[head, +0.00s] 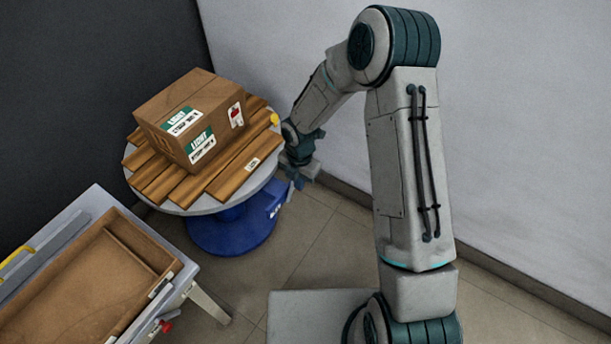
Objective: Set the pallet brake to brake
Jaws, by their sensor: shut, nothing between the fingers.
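A wooden pallet (235,172) lies on a round grey turntable (178,208) with a blue pedestal (228,232). A small blue box with a white label (275,211) juts from the pedestal's right side. A yellow knob (274,118) shows at the turntable's upper right edge, just above my wrist. I cannot tell which part is the brake or how it is set. My gripper (296,184) is shut and empty. It points down beside the turntable's right edge, above and right of the blue box. I cannot tell whether it touches anything.
A cardboard box (190,120) with green and white labels sits on the pallet. A bench with a brown tray (75,290), a yellow handle (17,257) and a red knob (165,326) stands lower left. Walls close off the back and right. Tiled floor is clear below the turntable.

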